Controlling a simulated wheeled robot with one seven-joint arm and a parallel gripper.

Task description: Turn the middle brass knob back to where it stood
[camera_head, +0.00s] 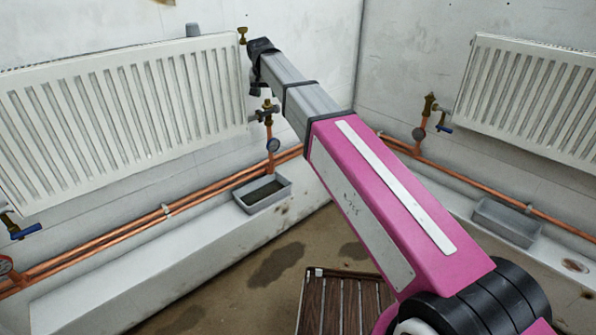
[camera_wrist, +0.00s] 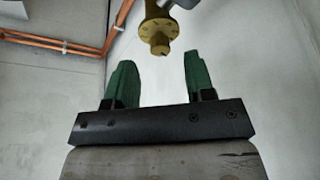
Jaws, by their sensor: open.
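In the wrist view a brass knob (camera_wrist: 159,28) with marks on its round face and a small stub shows at the top, cut off by the frame edge. My gripper (camera_wrist: 158,60) is open, with its two green fingers apart. The knob shows above the gap between the fingertips, and I see no contact. In the head view a brass valve (camera_head: 268,108) stands on a copper pipe at the right end of the left radiator. My arm's dark end is just above it; the fingers cannot be made out there. Another brass fitting (camera_head: 242,35) is at that radiator's top corner.
The left radiator (camera_head: 120,110) and right radiator (camera_head: 540,95) hang on the walls. Copper pipes (camera_head: 130,232) run low along them. Grey trays (camera_head: 262,205) (camera_head: 507,222) sit on the ledges. A slatted wooden piece (camera_head: 345,300) lies on the stained floor. A blue lever (camera_head: 27,231) is at left.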

